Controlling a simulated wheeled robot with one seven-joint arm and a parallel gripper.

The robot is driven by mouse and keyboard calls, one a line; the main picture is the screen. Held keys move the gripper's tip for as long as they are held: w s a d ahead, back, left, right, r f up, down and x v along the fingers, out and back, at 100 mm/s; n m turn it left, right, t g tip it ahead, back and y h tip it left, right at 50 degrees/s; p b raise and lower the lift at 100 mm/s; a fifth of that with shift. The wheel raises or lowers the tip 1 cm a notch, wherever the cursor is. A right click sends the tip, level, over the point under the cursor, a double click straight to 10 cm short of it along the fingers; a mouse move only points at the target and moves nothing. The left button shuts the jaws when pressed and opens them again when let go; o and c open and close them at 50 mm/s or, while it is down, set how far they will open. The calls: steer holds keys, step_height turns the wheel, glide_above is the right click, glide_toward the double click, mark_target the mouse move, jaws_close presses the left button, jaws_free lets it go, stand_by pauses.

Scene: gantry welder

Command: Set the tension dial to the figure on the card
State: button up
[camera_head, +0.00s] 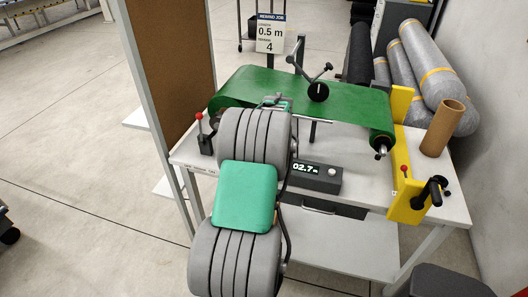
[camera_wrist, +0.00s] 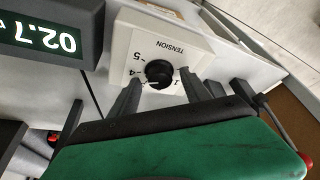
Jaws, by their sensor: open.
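The job card (camera_head: 270,33) stands behind the bench in the head view and reads length 0.5 m, tension 4. The tension dial (camera_wrist: 159,74) is a round black knob on a white box (camera_wrist: 122,42) marked TENSION, seen upside down in the wrist view. Figures 5, 4 and 1 show around it; others are hidden, and I cannot clearly tell where its pointer sits. My gripper (camera_wrist: 160,79) is open, its grey fingers on either side of the knob. I cannot tell whether they touch it. My arm hides the dial in the head view.
A counter (camera_head: 314,177) reading 02.7 stands on the bench (camera_head: 370,187), close beside the gripper. A green roll sheet (camera_head: 345,105) lies behind. A red-knobbed lever (camera_head: 203,133) is left; a yellow stand with a black crank (camera_head: 408,190) and a cardboard tube (camera_head: 443,128) are right.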

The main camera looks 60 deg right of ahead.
steer(key=b+v, duration=0.1)
steer(key=v, duration=0.6)
steer(key=shift+r, duration=0.25)
steer(key=shift+s, duration=0.1)
